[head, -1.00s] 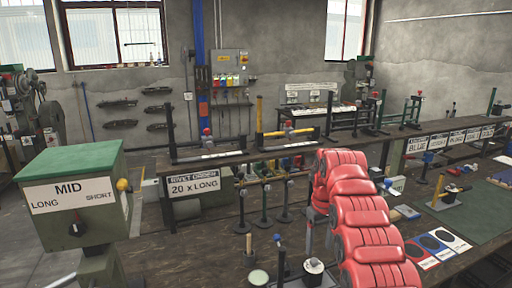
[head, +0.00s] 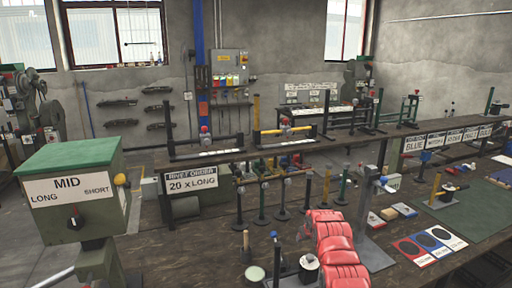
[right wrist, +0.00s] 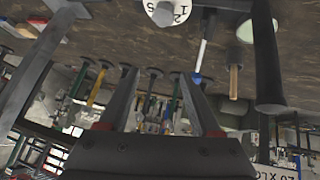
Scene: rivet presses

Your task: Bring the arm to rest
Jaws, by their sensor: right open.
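My right arm, with red rounded covers (head: 335,250), comes in low at the bottom centre of the head view. My right gripper (right wrist: 158,95) shows in the right wrist view. Its two dark fingers are apart, with nothing held between them; upright rivet stands show beyond the gap. In the head view the gripper cannot be made out clearly. My left arm and gripper are not in view.
A green press box marked MID (head: 70,195) stands at the left. A sign reading 20 x LONG (head: 192,181) stands behind several upright stands (head: 263,205) on the dark bench. Colored cards (head: 430,245) and a green mat (head: 475,215) lie at the right.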

